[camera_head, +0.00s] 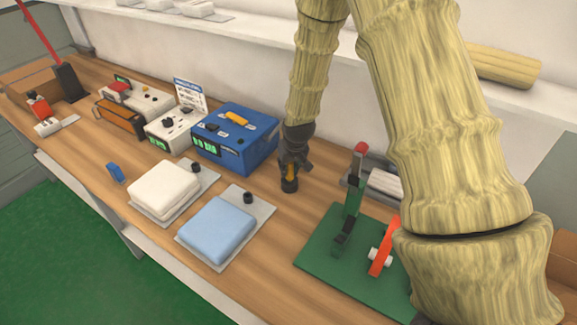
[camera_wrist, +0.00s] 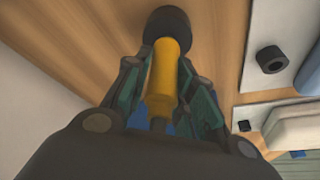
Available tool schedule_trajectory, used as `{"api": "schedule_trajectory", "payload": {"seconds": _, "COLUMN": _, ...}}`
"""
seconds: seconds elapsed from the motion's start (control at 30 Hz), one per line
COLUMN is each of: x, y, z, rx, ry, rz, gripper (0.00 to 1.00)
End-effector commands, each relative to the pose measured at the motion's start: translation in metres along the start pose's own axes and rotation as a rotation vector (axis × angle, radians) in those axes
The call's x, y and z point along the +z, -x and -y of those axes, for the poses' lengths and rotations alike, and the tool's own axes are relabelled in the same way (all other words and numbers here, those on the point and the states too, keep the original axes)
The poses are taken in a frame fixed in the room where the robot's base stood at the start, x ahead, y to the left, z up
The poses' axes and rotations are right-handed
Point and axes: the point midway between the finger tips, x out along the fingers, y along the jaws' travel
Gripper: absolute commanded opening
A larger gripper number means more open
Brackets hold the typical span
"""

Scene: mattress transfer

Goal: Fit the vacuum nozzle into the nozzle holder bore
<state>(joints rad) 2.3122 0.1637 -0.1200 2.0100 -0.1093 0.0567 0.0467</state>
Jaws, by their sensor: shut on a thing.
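My gripper (camera_head: 292,165) is shut on the vacuum nozzle, a yellow cylinder with a wide black end. In the wrist view the nozzle's yellow body (camera_wrist: 163,75) lies between the fingers and its black end (camera_wrist: 167,23) points away from the gripper. In the head view the black end (camera_head: 289,185) is low over or touching the wooden bench; I cannot tell which. A short black cylinder with a dark round top (camera_head: 248,197) stands on the grey plate by the blue pad, left of and nearer than the nozzle. It looks like the holder and also shows in the wrist view (camera_wrist: 270,60).
A second black cylinder (camera_head: 196,167) stands by the white pad (camera_head: 164,187). The blue pad (camera_head: 217,229) lies in front. A blue box (camera_head: 235,138) stands left of my gripper. A green board (camera_head: 345,267) with a lever clamp is at right. Bare bench surrounds the nozzle.

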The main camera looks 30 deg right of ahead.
Motion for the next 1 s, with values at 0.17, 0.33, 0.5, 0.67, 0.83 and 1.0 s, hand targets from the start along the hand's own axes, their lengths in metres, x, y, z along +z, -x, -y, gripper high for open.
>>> {"api": "schedule_trajectory", "payload": {"seconds": 0.17, "x": 0.001, "y": -0.002, "z": 0.000, "rx": 0.000, "ry": 0.000, "rz": 0.000, "gripper": 0.00}}
{"api": "schedule_trajectory", "payload": {"seconds": 0.33, "x": 0.001, "y": -0.004, "z": 0.000, "rx": 0.000, "ry": 0.000, "rz": 0.000, "gripper": 0.00}}
{"api": "schedule_trajectory", "payload": {"seconds": 0.5, "x": 0.002, "y": -0.006, "z": 0.000, "rx": 0.000, "ry": 0.000, "rz": -0.001, "gripper": 0.00}}
{"api": "schedule_trajectory", "payload": {"seconds": 0.67, "x": 0.002, "y": -0.007, "z": 0.000, "rx": 0.000, "ry": 0.000, "rz": -0.001, "gripper": 0.00}}
{"api": "schedule_trajectory", "payload": {"seconds": 0.83, "x": 0.003, "y": -0.009, "z": 0.000, "rx": 0.000, "ry": 0.000, "rz": -0.001, "gripper": 0.00}}
{"api": "schedule_trajectory", "payload": {"seconds": 1.0, "x": 0.004, "y": -0.011, "z": 0.000, "rx": 0.000, "ry": 0.000, "rz": -0.001, "gripper": 0.00}}
